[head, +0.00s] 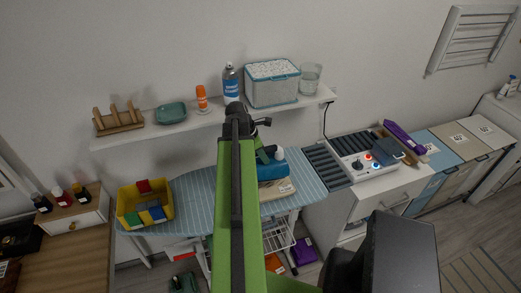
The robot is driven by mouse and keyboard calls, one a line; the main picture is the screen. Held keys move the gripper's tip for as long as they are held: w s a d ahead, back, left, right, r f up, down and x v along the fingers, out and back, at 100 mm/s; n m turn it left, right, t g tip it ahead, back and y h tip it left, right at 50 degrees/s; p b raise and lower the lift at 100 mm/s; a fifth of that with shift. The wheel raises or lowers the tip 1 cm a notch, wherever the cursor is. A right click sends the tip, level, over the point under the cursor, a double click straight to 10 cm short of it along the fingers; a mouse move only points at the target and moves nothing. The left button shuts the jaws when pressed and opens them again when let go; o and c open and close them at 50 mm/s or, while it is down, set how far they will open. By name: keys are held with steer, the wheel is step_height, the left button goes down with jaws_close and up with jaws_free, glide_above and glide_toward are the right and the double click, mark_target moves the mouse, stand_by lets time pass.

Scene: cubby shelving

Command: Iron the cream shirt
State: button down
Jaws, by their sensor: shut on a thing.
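The ironing board (195,200) has a pale blue striped cover and stands below the wall shelf. A folded cream shirt (284,190) lies on it, right of my arm. My green arm rises across the middle of the view and hides part of the board and shirt. My gripper (267,154) is small and partly hidden behind the arm, shut on the iron.
A yellow bin (146,204) with coloured things stands at the board's left end. A white cabinet (352,210) with a control panel stands to the right.

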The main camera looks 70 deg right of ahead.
mark_target(260, 161)
steer(key=shift+s, duration=0.15)
steer(key=shift+w+f, duration=0.25)
steer(key=shift+w, duration=0.05)
step_height(260, 161, down, 4)
steer(key=b, duration=0.5)
steer(key=shift+s+f, duration=0.15)
steer(key=shift+f+b, duration=0.5)
steer(key=shift+f, duration=0.05)
steer(key=shift+s+d, duration=0.1)
stand_by(0.4)
steer(key=shift+s+d, duration=0.9)
steer(key=shift+s, duration=0.25)
steer(key=shift+s+d, duration=0.85)
steer(key=shift+s, duration=0.25)
steer(key=shift+w+a, duration=0.1)
steer(key=shift+w+a, duration=0.9)
steer(key=shift+w, duration=0.25)
steer(key=shift+w+a, duration=0.85)
steer(key=shift+w, duration=0.3)
